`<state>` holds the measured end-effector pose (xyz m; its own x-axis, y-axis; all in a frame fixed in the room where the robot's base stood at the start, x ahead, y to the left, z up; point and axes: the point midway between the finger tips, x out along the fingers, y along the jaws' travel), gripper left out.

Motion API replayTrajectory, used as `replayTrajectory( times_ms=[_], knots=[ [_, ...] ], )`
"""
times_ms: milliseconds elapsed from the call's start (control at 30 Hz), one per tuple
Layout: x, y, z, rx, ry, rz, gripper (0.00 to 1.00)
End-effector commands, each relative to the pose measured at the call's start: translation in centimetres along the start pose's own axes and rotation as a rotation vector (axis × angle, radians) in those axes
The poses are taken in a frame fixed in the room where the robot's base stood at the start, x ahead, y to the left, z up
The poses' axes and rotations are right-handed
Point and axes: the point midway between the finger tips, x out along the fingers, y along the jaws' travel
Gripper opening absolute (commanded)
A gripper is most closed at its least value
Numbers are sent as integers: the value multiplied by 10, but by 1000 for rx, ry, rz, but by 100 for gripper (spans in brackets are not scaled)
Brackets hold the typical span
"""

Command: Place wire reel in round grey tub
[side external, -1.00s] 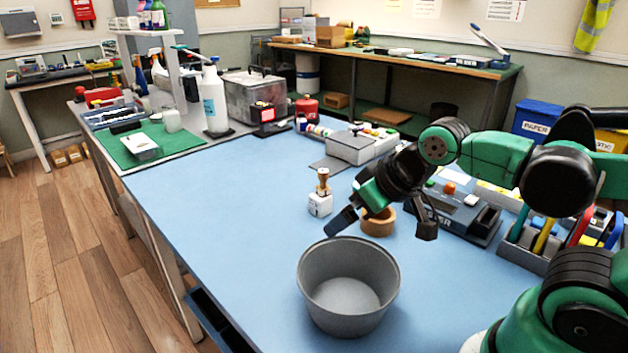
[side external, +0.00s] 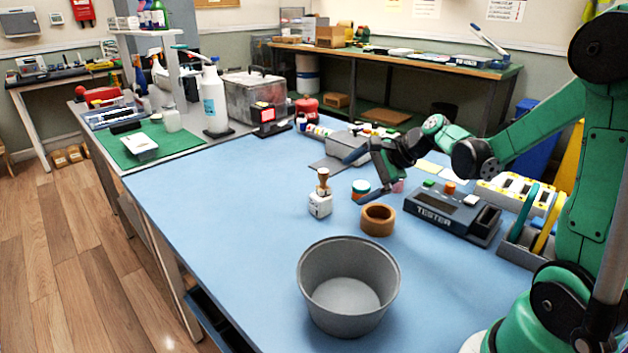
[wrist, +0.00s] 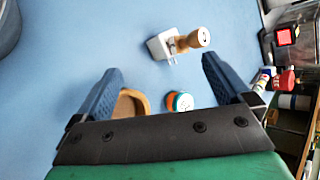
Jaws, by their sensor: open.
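A small round item with orange, white and teal bands (side external: 361,188), which looks like the wire reel, stands on the blue table behind a tan ring-shaped roll (side external: 390,222). In the wrist view the banded item (wrist: 180,102) lies near the right finger, and the tan roll (wrist: 130,104) is partly hidden by the left finger. The round grey tub (side external: 349,316) stands empty at the table's front; its edge shows in the wrist view (wrist: 8,28). My gripper (side external: 356,177) is open and empty, close to the banded item; I cannot tell whether it touches it.
A wooden-handled stamp (side external: 320,202) stands left of the banded item. A grey box (side external: 346,147) is behind. The table left of the tub is clear.

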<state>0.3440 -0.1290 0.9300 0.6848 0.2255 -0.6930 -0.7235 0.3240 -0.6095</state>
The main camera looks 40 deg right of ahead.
Motion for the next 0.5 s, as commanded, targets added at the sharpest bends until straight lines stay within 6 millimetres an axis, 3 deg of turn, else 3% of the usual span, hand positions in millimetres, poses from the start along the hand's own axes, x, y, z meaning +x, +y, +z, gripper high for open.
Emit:
replayTrajectory(
  times_ms=[33, 200, 333, 500],
  knots=[
    [2, -3, -24, 162, -19, -42, 97],
    [2, -1, -85, 656, -135, -172, 97],
    [-2, 8, -117, 907, -222, -242, 97],
    [-4, 14, -133, 1050, -286, -281, 97]
  ],
)
